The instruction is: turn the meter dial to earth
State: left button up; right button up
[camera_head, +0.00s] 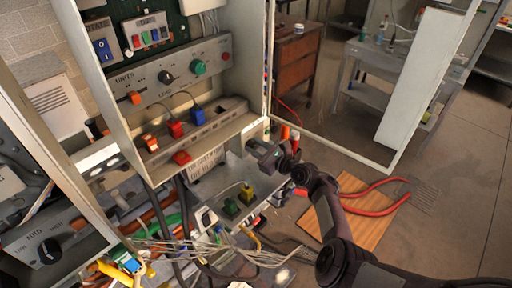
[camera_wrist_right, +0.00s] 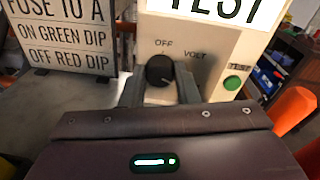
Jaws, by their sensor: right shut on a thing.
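The meter (camera_wrist_right: 210,55) is a beige box under a large TEST sign in the right wrist view. Its round black dial (camera_wrist_right: 158,68) sits below the OFF label, with VOLT to the upper right. No EARTH label shows, and I cannot tell where the dial points. My right gripper (camera_wrist_right: 160,92) has one finger on each side of the dial and is shut on it. In the head view my right gripper (camera_head: 268,155) is at the right end of the bench shelf and hides the dial. My left gripper is not in view.
A green test button (camera_wrist_right: 233,83) is right of the dial. A fuse sign (camera_wrist_right: 65,35) stands to the left. In the head view, a panel (camera_head: 185,72) with knobs rises above, loose wires (camera_head: 225,248) lie below, and an open cabinet door (camera_head: 345,150) stands right.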

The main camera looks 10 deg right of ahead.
jog(key=shift+f+m, duration=0.1)
jog(key=shift+m, duration=0.5)
jog(key=o, duration=1)
jog(key=shift+s+d, duration=0.35)
jog(key=shift+s, duration=0.1)
jog(key=v, duration=0.6)
jog(key=shift+s+d+b, duration=0.25)
jog(key=shift+s+b, duration=0.05)
jog(key=shift+b, duration=0.05)
jog(key=shift+d, duration=0.1)
